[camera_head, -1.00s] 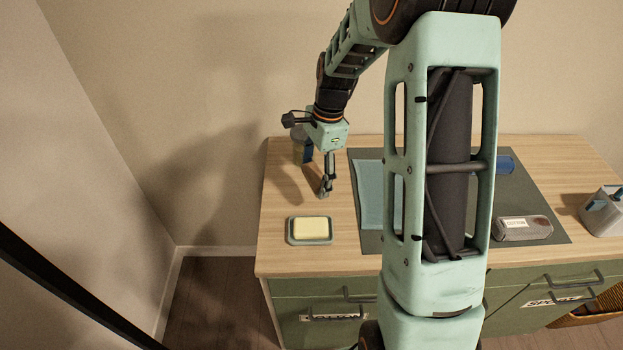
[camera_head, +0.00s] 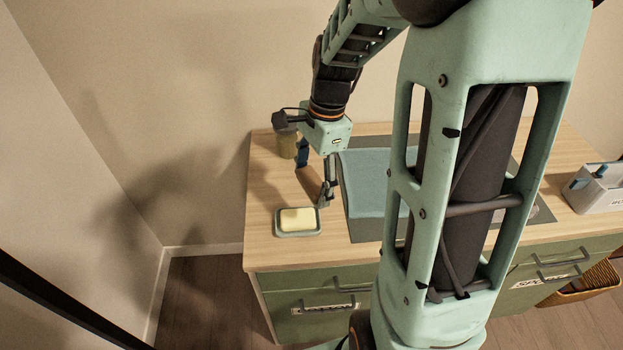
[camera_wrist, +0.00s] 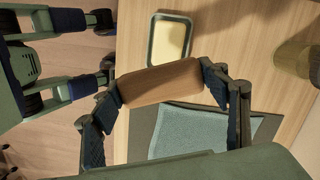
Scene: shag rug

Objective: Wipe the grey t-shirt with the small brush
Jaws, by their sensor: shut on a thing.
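My gripper (camera_head: 326,193) is shut on the small brush, just left of the cloth in the head view. In the wrist view the brush's brown wooden body (camera_wrist: 160,82) spans between the two fingers of the gripper (camera_wrist: 163,86). Its bristles cannot be made out. The grey t-shirt (camera_head: 370,180) appears as a flat blue-grey cloth on a darker mat, partly hidden by my arm in the head view. Whether the brush touches any surface cannot be told.
A dish (camera_head: 279,234) with a yellow soap bar (camera_head: 298,218) sits close beside my gripper at the counter's front left. A jar (camera_head: 288,142) stands behind. A grey container (camera_head: 598,192) is at the right. Drawers with handles lie below the counter edge.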

